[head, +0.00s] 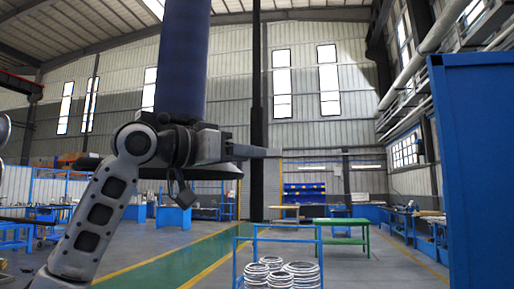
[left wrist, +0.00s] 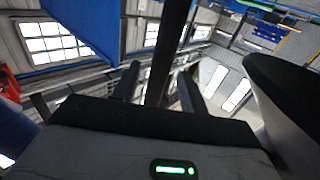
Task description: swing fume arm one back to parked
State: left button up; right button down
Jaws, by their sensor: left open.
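The fume arm shows in the head view as a thick blue hose (head: 182,60) hanging down to a wide dark hood (head: 222,172). My left gripper (head: 272,153) is in front of the hood and hides part of it, pointing right. In the left wrist view my left gripper (left wrist: 160,88) is open, and a dark bar (left wrist: 168,45) runs through the picture between its fingers. I cannot tell whether the bar lies between the jaws or behind them. A dark curved rim, likely the hood (left wrist: 288,100), fills the right side there. My right gripper is not in view.
A black post (head: 257,100) stands right behind the gripper's tips in the head view. A blue cart (head: 237,262) carries several white ringed parts (head: 300,272). A green table (head: 342,222) stands behind it. A tall blue panel (head: 475,160) blocks the right. Green floor (head: 180,262) lies open at left.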

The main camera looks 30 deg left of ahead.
pick_arm(q)
jog(key=x, duration=0.3)
jog(key=shift+w+p, duration=0.15)
jog(key=shift+p, duration=0.15)
grip_shut()
